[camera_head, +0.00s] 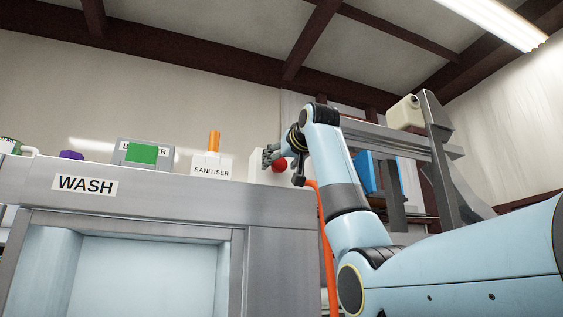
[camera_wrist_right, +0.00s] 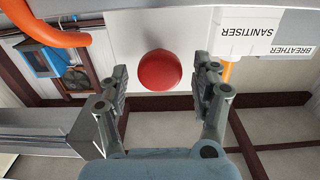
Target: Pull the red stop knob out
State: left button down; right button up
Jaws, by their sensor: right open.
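The red stop knob (camera_head: 279,166) is a round red ball on the face of a white box (camera_head: 256,163) at the right end of the wash cabinet top. It also shows in the right wrist view (camera_wrist_right: 160,70). My right gripper (camera_head: 271,156) is at the knob in the head view. In the right wrist view, my right gripper (camera_wrist_right: 165,72) is open, with one finger on each side of the knob and visible gaps between. How deep the knob sits between the fingertips is hard to tell. My left gripper is not in view.
A sanitiser box (camera_head: 211,170) with an orange handle stands left of the knob. A grey breather box (camera_head: 146,150) with a green block is further left. An orange hose (camera_head: 324,235) hangs beside the cabinet's right side. A cream jug (camera_head: 405,113) sits on the conveyor frame behind.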

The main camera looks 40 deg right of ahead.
jog(key=v, duration=1.2)
jog(key=shift+f, duration=0.2)
